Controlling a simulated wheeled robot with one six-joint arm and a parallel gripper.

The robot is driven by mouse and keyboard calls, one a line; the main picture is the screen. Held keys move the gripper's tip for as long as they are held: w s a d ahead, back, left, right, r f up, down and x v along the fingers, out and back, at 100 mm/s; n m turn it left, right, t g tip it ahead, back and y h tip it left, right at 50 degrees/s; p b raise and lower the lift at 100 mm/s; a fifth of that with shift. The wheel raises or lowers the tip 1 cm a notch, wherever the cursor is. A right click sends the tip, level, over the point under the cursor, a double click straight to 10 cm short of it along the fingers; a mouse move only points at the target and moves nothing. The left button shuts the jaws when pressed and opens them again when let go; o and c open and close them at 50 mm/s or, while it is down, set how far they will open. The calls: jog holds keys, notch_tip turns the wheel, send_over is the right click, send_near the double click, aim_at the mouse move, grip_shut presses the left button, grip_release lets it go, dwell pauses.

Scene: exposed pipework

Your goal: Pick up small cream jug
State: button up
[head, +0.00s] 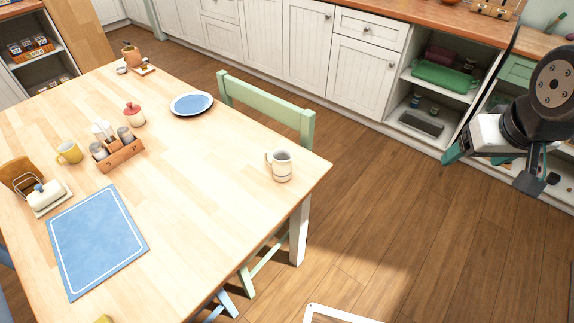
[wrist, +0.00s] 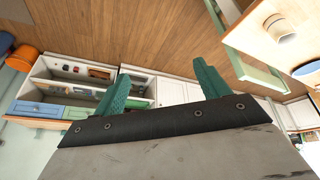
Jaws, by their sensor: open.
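The small cream jug (head: 280,165) stands upright near the right corner of the wooden table, with its handle toward the left. It also shows in the wrist view as a small cream jug (wrist: 280,27) at the upper right. My gripper (head: 494,169) is in the air at the right of the head view, well apart from the jug and beyond the table's edge. Its two teal fingers are spread in the wrist view (wrist: 161,85), with nothing between them.
The table (head: 190,180) also bears a blue-centred plate (head: 192,104), a condiment caddy (head: 118,153), a yellow mug (head: 69,152) and a blue mat (head: 97,240). A green chair (head: 265,104) stands at the table's far side. Cabinets line the back; wooden floor (head: 400,210) lies between.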

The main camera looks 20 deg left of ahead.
jog(key=w+a+f+n+t+y, duration=0.1)
jog(key=w+a+f+n, duration=0.1)
jog(key=w+a+f, duration=0.4)
jog(key=n+t+y, duration=0.2)
jog(key=n+y, duration=0.2)
jog(key=y, duration=0.2)
send_over(287, 173)
jog(key=w+d, duration=0.3)
jog(key=d, duration=0.8)
notch_tip(287, 173, down, 12)
jog(key=s+a+f+y, duration=0.1)
jog(key=a+f, duration=0.1)
jog(key=s+a+f+n+y, duration=0.1)
jog(key=s+a+f, duration=0.1)
jog(key=a, duration=0.1)
jog(key=s+a+f+n+y, duration=0.1)
jog(key=s+a+f, duration=0.1)
jog(key=shift+a+f, duration=0.1)
jog(key=shift+a, duration=0.3)
jog(key=x, duration=0.7)
jog(key=shift+a+f, duration=0.1)
jog(key=shift+a, duration=0.15)
jog(key=shift+y, duration=0.3)
jog(key=c, duration=1.1)
